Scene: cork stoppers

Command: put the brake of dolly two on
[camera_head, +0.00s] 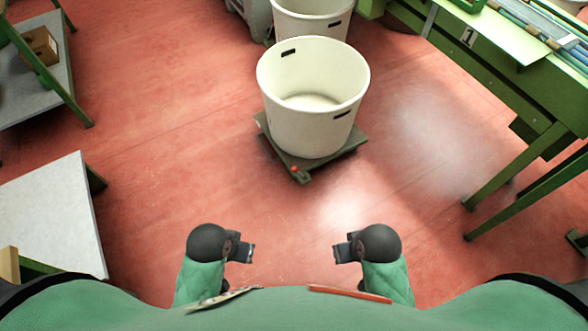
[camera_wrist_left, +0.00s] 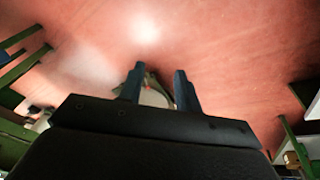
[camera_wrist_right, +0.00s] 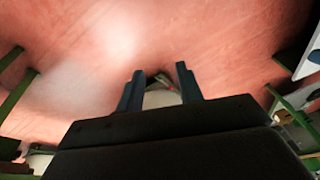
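A dark green dolly (camera_head: 355,141) stands on the red floor ahead of me, with an empty white tub (camera_head: 312,118) on it. A small red part (camera_head: 295,169) sits at its near corner; I cannot tell its brake setting. No number shows on this dolly. My left gripper (camera_head: 250,252) and right gripper (camera_head: 338,252) are well short of the dolly, apart from each other. Both are open and empty, as the left wrist view (camera_wrist_left: 158,74) and right wrist view (camera_wrist_right: 159,72) show.
A second white tub (camera_head: 318,22) stands behind; its base is hidden. A green bench (camera_head: 500,70) marked 1 is at right. A grey-topped table (camera_head: 45,215) is near left, a green-framed shelf (camera_head: 45,85) far left. The floor (camera_head: 215,165) before the dolly is clear.

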